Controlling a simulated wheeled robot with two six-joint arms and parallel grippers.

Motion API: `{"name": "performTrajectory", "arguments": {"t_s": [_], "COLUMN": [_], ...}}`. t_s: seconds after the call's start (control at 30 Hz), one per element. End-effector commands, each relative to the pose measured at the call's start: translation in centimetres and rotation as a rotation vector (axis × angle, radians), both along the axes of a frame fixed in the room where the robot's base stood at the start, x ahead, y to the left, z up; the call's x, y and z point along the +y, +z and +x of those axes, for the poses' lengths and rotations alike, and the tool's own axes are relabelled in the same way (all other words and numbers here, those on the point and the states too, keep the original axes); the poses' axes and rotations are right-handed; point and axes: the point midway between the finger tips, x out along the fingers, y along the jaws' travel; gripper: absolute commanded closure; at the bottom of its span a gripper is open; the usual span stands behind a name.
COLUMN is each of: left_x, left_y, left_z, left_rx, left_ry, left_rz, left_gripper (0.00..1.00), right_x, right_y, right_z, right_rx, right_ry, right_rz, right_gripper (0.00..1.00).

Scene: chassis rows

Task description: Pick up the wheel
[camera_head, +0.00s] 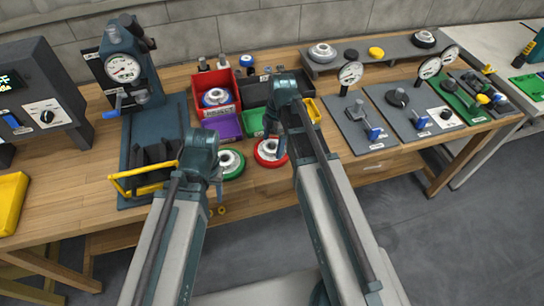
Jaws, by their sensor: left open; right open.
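A wheel with a red rim and pale hub (268,153) lies on the wooden table near its front edge. A wheel with a green rim (233,164) lies just left of it, partly hidden by my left arm. Another pale wheel (215,97) sits in the red bin.
A purple bin (223,126) and a green bin (251,122) stand behind the wheels. A press with a gauge (123,70) stands at left, beside a grey control box (40,95). Fixture plates (358,124) fill the right. A raised shelf (390,50) stands at the back.

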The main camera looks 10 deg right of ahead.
Motion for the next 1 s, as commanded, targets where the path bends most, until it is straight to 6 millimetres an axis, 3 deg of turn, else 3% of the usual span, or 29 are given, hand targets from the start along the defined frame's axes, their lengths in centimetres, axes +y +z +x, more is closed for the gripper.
{"name": "performTrajectory", "arguments": {"t_s": [0.27, 0.83, 1.0], "left_x": [0.0, 0.0, -0.01], "left_y": [-0.36, -0.36, -0.35], "left_z": [0.0, 0.0, 0.0], "left_rx": [0.0, 0.0, 0.0], "left_ry": [0.0, 0.0, 0.0], "left_rz": [0.0, 0.0, 0.0], "left_gripper": [0.5, 0.5, 0.5], "right_x": [0.06, 0.05, 0.05], "right_y": [-0.36, -0.37, -0.35], "right_z": [-0.02, -0.02, -0.02], "right_rx": [0.0, 0.0, 0.0], "right_ry": [0.0, 0.0, 0.0], "right_rz": [0.0, 0.0, 0.0], "right_gripper": [0.0, 1.0, 1.0]}}
